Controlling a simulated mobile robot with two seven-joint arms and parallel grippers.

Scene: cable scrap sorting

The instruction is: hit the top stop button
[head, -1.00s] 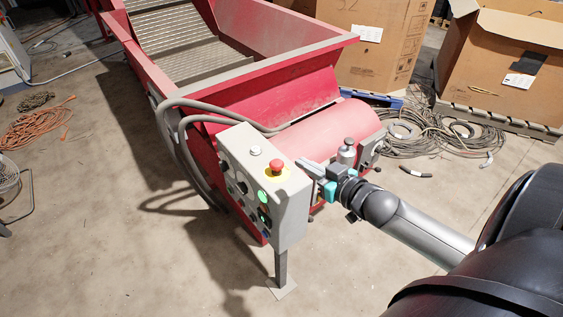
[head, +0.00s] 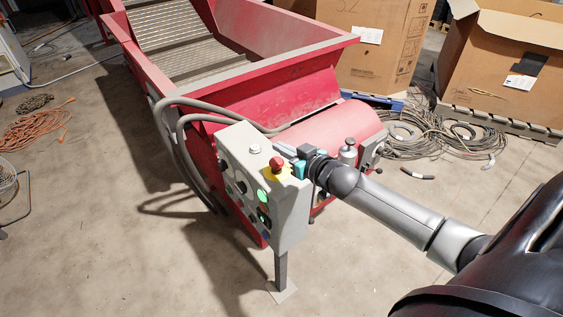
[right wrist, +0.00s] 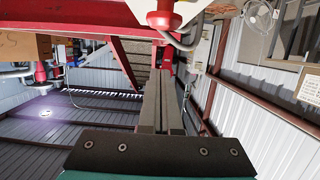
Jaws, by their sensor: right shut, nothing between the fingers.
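The top stop button (head: 277,162) is a red mushroom head on a yellow base. It sits on the upper face of the grey control box (head: 291,212). My right gripper (head: 280,148) is shut and empty. In the head view its fingertips show just behind the button, close to it; I cannot tell whether they touch. In the right wrist view my two fingers (right wrist: 160,100) lie together and point away from the camera. A red rounded part (right wrist: 163,19) shows at the top edge there; I cannot tell if it is the button. My left gripper is not in view.
A white-grey knob (head: 255,148) sits on the box behind the button. A green-lit button (head: 262,195) is on its front panel. The red conveyor hopper (head: 270,90) stands behind, with thick grey cables (head: 180,125) beside the box. The floor in front is clear.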

